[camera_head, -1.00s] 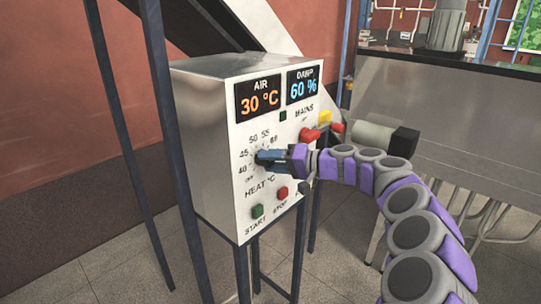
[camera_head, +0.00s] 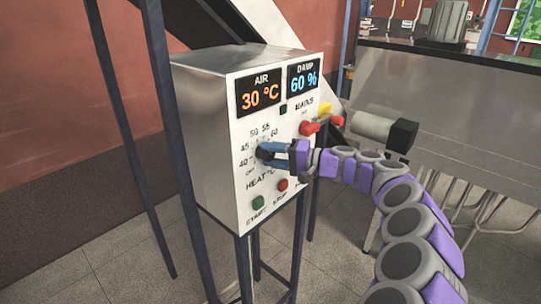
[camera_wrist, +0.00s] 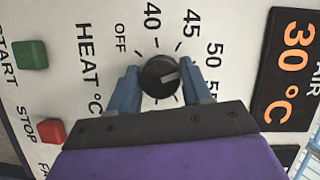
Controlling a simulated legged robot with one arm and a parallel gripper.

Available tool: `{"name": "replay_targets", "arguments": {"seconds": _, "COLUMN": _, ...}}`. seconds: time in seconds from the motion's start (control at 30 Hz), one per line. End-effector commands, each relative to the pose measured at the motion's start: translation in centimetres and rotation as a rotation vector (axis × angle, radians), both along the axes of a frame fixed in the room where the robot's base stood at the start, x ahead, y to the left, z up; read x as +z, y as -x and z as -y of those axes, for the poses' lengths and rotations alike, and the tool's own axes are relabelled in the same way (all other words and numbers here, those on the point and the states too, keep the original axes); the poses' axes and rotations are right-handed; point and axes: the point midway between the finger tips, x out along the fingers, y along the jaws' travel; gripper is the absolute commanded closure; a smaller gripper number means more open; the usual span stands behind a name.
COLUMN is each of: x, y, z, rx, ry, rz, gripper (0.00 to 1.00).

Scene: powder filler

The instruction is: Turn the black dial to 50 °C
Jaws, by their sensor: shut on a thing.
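The black dial (camera_wrist: 158,72) is round and sits on the white panel between the fingers of my gripper (camera_wrist: 161,91) in the wrist view. The blue fingers are shut on it from both sides. The dial's pale pointer mark faces right and slightly up in the wrist view, roughly toward the 50 label (camera_wrist: 214,55); its exact alignment is hard to tell. In the head view, my gripper (camera_head: 264,151) reaches the HEAT dial from the right and mostly hides it.
The control box (camera_head: 205,125) stands on dark legs. Its AIR display (camera_head: 258,95) reads 30 °C and its DAMP display (camera_head: 303,82) 60 %. A green START button (camera_head: 257,203), a red STOP button (camera_head: 283,184) and a red MAINS switch (camera_head: 309,128) are close by.

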Motion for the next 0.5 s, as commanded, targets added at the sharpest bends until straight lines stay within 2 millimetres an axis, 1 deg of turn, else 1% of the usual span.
{"name": "replay_targets", "arguments": {"seconds": 0.07, "x": -0.14, "y": -0.17, "z": 0.27, "rx": -0.008, "ry": 0.003, "rz": -0.001, "gripper": 0.82}}
{"name": "replay_targets", "arguments": {"seconds": 0.1, "x": -0.15, "y": -0.17, "z": 0.28, "rx": -0.008, "ry": 0.003, "rz": -0.001, "gripper": 0.50}}
{"name": "replay_targets", "arguments": {"seconds": 0.33, "x": -0.05, "y": 0.08, "z": 0.06, "rx": -0.003, "ry": 0.004, "rz": 0.001, "gripper": 0.28}}
{"name": "replay_targets", "arguments": {"seconds": 0.5, "x": -0.01, "y": 0.19, "z": -0.16, "rx": -0.001, "ry": 0.004, "rz": 0.001, "gripper": 0.27}}
